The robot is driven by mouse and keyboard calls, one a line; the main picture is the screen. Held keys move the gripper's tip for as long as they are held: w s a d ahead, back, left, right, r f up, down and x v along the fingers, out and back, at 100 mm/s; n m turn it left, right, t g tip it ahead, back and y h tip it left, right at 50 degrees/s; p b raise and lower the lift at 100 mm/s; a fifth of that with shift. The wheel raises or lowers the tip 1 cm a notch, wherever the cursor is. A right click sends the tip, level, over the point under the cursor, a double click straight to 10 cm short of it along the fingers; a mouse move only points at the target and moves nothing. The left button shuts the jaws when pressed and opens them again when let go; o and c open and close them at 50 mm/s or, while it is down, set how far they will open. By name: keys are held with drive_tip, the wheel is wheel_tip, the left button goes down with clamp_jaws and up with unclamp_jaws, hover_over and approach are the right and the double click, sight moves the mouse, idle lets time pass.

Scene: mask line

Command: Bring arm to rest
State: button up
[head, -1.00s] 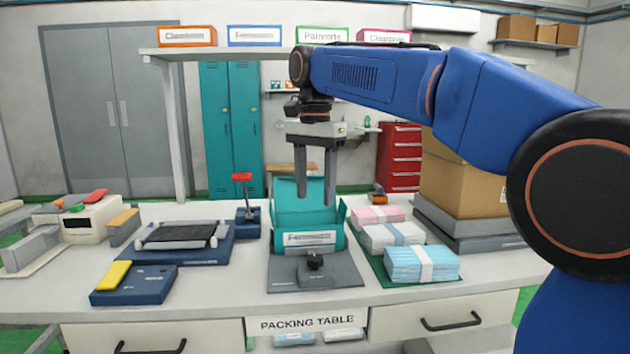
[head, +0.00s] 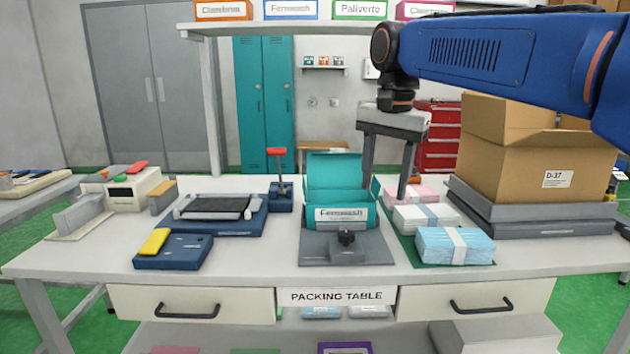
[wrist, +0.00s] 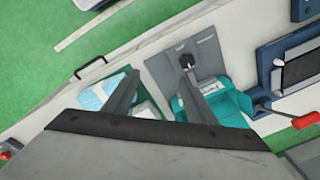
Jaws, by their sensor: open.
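My gripper (head: 387,165) is open and empty, its fingers pointing down. In the head view it hangs at the right side of the open teal box (head: 340,185), in front of part of the mask bundles. In the wrist view my two fingers (wrist: 158,100) spread apart, with the teal box (wrist: 232,105) beyond the right one and the blue mask bundle (wrist: 98,96) beside the left one. My blue arm reaches in from the right of the head view.
The teal box sits in a grey fixture (head: 345,250) on the packing table (head: 240,265). Pink, white and blue mask bundles (head: 455,245) lie on a green mat. An open cardboard carton (head: 530,150) stands on a grey platform at right. A red-handled lever (head: 278,175) stands left of the box.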

drive_tip(key=s+d+f+n+t, duration=0.2)
drive_tip(key=s+d+f, duration=0.5)
drive_tip(key=s+f, duration=0.4)
drive_tip(key=s+d+f+n+t, duration=0.1)
drive_tip(key=s+d+f+n, duration=0.4)
drive_tip(key=s+f, duration=0.7)
wheel_tip(320, 180, down, 3)
drive_tip(key=shift+d+f+t, duration=0.1)
drive_tip(key=shift+d+t, duration=0.3)
drive_tip(key=shift+d, duration=0.55)
